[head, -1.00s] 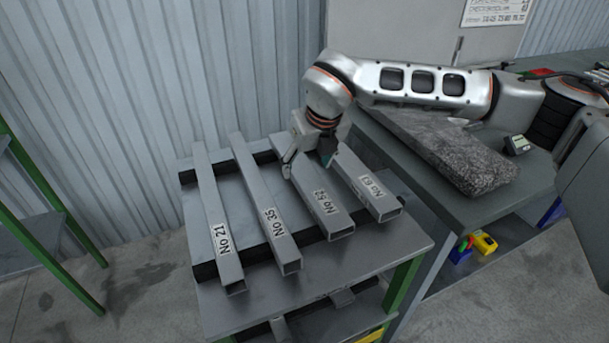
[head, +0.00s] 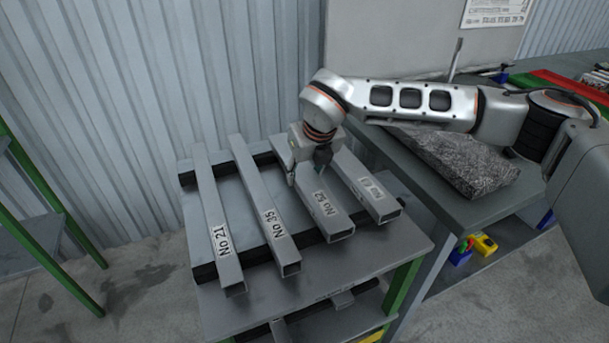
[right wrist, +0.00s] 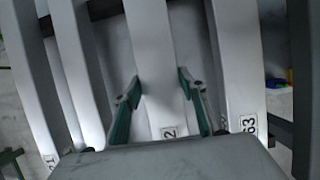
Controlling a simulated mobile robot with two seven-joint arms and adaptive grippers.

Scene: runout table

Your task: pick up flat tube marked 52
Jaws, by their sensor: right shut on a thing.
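The flat tube marked 52 (head: 327,217) is a grey rectangular tube lying lengthwise on the rack, third from the left. It also shows in the right wrist view (right wrist: 152,50), running between the fingers. My right gripper (head: 308,176) is over its middle, behind the label, pointing down. In the right wrist view my right gripper (right wrist: 160,80) has one green-padded finger on each side of the tube and is shut on it. The tube appears to rest on the dark cross bars still. My left gripper is not in view.
Tube 63 (head: 361,180) lies close on the right, tube 35 (head: 258,195) and tube 21 (head: 208,200) on the left. The table's front edge (head: 320,285) is clear. A bench with a dark speckled block (head: 465,165) stands right. A corrugated wall is behind.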

